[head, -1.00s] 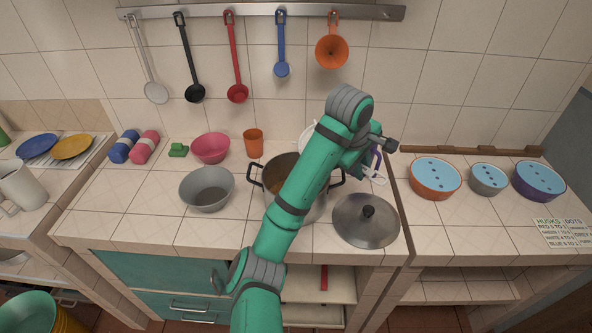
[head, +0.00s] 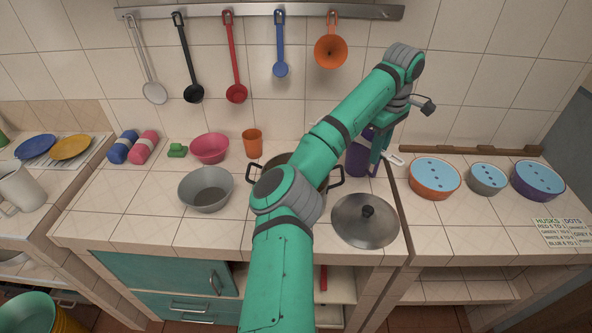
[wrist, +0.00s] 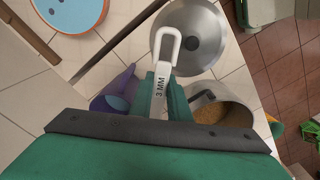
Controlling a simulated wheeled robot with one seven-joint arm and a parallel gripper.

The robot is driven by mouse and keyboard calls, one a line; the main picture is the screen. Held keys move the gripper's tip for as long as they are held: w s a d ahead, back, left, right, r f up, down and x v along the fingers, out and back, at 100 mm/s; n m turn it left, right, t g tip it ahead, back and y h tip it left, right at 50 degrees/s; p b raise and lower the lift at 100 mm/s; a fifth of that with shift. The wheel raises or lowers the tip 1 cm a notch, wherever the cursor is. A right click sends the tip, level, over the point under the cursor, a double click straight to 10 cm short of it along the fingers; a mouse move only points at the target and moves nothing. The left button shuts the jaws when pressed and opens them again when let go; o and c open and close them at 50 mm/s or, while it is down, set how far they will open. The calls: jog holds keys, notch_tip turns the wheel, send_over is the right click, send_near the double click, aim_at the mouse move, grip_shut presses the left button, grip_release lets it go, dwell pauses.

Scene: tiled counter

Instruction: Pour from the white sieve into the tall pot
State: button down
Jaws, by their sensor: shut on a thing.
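My gripper (head: 378,163) is shut on the white handle (wrist: 162,80) marked "3 MM", which has a loop at its end. I take it for the white sieve's handle; its bowl is hidden behind my arm and gripper. The handle's end also shows in the head view (head: 393,159). The grey pot (wrist: 240,100) stands to the right of my gripper in the wrist view, with yellowish-brown contents inside. In the head view my arm covers most of it, leaving its left handle (head: 254,177) in sight.
A purple vessel (head: 358,158) stands close by my gripper. A grey lid (head: 350,228) lies in front of it. A grey bowl (head: 206,190), a pink bowl (head: 209,149) and an orange cup (head: 252,144) stand to the left. Dotted bowls (head: 434,178) stand to the right.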

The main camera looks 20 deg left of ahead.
jog(key=shift+s+a+r, duration=0.1)
jog(key=shift+a, duration=0.05)
jog(key=shift+r, duration=2.5)
